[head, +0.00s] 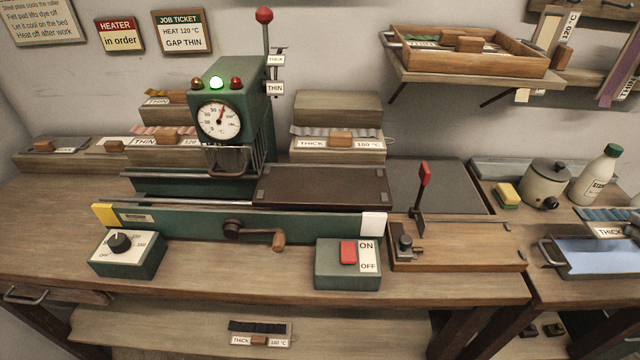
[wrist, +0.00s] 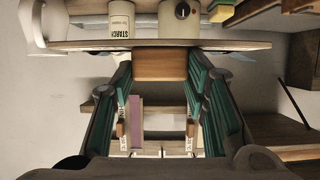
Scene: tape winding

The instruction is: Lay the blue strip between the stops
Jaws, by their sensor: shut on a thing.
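A blue ribbed strip (head: 608,214) shows at the right edge of the head view, partly cut off, behind a THICK label. In the wrist view my gripper (wrist: 160,68) is shut on a wooden block (wrist: 160,65) between its fingertips. Whether this block is the strip's grip is not clear. The dark brown plate (head: 322,185) has small pieces at its corners. The wooden board (head: 465,248) has small dark pieces at its right end and a metal fitting (head: 405,246) at its left. Which of these are the stops is not certain.
A red-handled lever (head: 424,175) rises beside the board. A shallow pan (head: 595,258), a pot (head: 545,183) and a starch bottle (head: 597,174) stand at right. An ON/OFF box (head: 347,265) stands in front.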

